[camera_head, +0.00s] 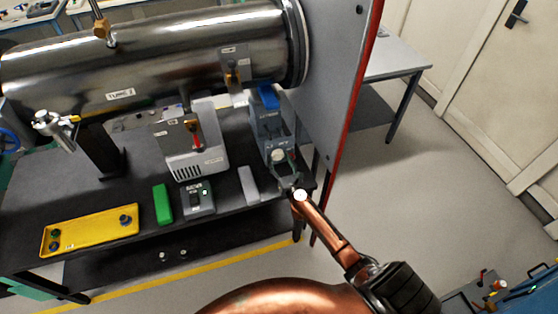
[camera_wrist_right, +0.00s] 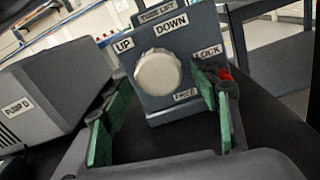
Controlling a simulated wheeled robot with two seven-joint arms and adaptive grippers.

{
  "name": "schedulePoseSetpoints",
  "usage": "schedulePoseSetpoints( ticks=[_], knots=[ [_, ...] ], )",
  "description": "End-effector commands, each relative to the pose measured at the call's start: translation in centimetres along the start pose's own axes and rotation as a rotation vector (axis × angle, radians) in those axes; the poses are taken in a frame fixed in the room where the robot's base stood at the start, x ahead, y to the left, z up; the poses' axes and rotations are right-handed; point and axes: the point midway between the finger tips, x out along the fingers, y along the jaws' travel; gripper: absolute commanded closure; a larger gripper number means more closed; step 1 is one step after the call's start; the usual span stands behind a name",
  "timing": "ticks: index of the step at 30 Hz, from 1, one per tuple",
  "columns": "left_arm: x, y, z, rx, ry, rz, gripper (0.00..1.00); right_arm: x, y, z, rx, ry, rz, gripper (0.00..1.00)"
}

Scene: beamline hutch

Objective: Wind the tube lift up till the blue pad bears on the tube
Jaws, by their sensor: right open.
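The steel tube (camera_head: 160,55) lies across the back of the bench. The tube lift (camera_head: 268,125) stands under its right end, with the blue pad (camera_head: 268,96) on top. I cannot tell whether the pad touches the tube. The lift's pale round knob (camera_wrist_right: 158,72) is on its front panel, between the UP and DOWN labels. A red part (camera_wrist_right: 226,73) shows beside the LOCK label, partly hidden by a finger. My right gripper (camera_head: 283,168) is open at the front of the lift. Its green fingers (camera_wrist_right: 163,100) stand either side of the knob's lower area, apart from it. My left gripper is not in view.
A grey pump box (camera_head: 197,150) stands left of the lift. A small meter (camera_head: 198,198), a green block (camera_head: 162,204), a grey block (camera_head: 249,184) and a yellow tray (camera_head: 90,232) lie on the bench. A red-edged panel (camera_head: 335,80) rises to the right.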

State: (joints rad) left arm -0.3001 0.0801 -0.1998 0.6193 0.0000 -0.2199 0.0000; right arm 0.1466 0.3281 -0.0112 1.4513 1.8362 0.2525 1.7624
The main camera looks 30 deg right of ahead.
Motion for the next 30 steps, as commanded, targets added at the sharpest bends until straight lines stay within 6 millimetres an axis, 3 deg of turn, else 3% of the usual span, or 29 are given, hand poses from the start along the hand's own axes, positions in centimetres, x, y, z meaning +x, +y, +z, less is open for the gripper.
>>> schedulePoseSetpoints(
  ticks=[7, 24, 30],
  knots=[
    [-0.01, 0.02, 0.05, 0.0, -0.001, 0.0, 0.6, 0.07, 0.02, 0.04, -0.001, 0.0, 0.001, 0.45],
    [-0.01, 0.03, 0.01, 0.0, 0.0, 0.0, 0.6, 0.05, 0.03, 0.05, -0.002, -0.001, 0.001, 0.84],
    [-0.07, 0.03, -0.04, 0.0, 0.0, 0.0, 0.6, 0.04, 0.02, 0.07, -0.012, -0.001, 0.001, 0.85]
  ],
)
